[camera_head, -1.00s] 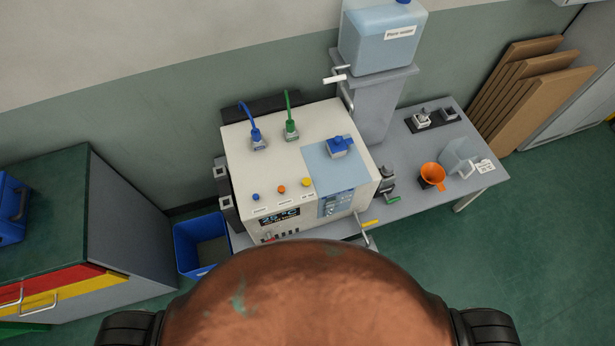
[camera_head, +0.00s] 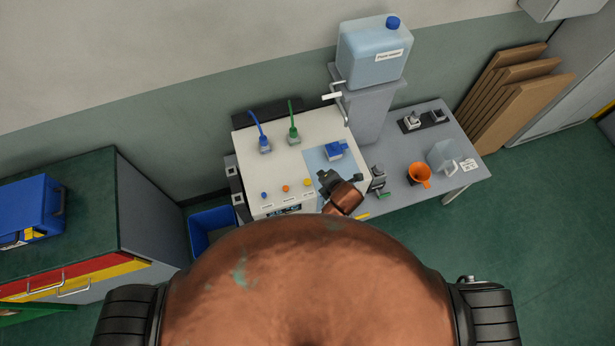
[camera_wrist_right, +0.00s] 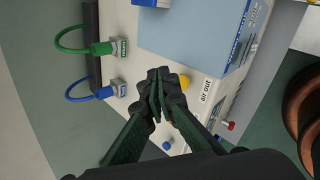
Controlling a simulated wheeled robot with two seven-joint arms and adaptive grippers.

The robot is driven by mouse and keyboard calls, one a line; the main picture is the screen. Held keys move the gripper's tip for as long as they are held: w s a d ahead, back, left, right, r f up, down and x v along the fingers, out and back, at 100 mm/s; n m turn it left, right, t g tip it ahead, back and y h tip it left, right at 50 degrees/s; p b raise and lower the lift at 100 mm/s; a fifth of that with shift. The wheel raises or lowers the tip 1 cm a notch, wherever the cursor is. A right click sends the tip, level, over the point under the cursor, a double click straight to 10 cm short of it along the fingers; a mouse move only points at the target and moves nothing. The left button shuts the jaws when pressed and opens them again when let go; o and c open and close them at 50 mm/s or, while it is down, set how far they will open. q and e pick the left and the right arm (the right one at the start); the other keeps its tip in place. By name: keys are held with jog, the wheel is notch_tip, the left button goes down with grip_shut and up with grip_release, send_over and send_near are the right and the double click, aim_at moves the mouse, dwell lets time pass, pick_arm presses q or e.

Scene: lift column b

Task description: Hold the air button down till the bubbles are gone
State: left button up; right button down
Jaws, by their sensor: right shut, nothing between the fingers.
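The white machine (camera_head: 265,165) stands on the bench with a row of blue, orange and yellow buttons on its top. The yellow button (camera_head: 309,182) also shows in the right wrist view (camera_wrist_right: 185,81), beside a label reading "air out" (camera_wrist_right: 205,91). My right gripper (camera_head: 325,177) is over the machine's light-blue panel, close to the yellow button. In the wrist view its fingertips (camera_wrist_right: 159,80) are together and empty, just left of that button; I cannot tell whether they touch it. No bubbles can be made out. My left gripper is out of view.
A blue plug (camera_head: 264,146) and a green plug (camera_head: 294,137) with hoses stand up from the machine's top. A blue-capped water tank (camera_head: 374,55) stands behind. An orange funnel (camera_head: 419,174) and a clear jug (camera_head: 441,155) are on the bench at right.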

jog(key=a+n, duration=0.1)
jog(key=n, duration=0.1)
jog(key=w+a+r+n, duration=0.1)
jog(key=a, duration=0.1)
jog(key=a+r+n+y, duration=0.1)
jog(key=a+n, duration=0.1)
jog(key=shift+w+r+n+t, duration=0.2)
jog(key=shift+w+n+t, duration=0.1)
jog(key=b, duration=0.7)
send_over(308, 183)
notch_tip(308, 183, down, 7)
jog(key=shift+r, duration=0.2)
jog(key=shift+d+f+b, duration=0.1)
jog(key=shift+f+b, duration=0.3)
jog(key=shift+f, duration=0.7)
jog(key=shift+f, duration=0.2)
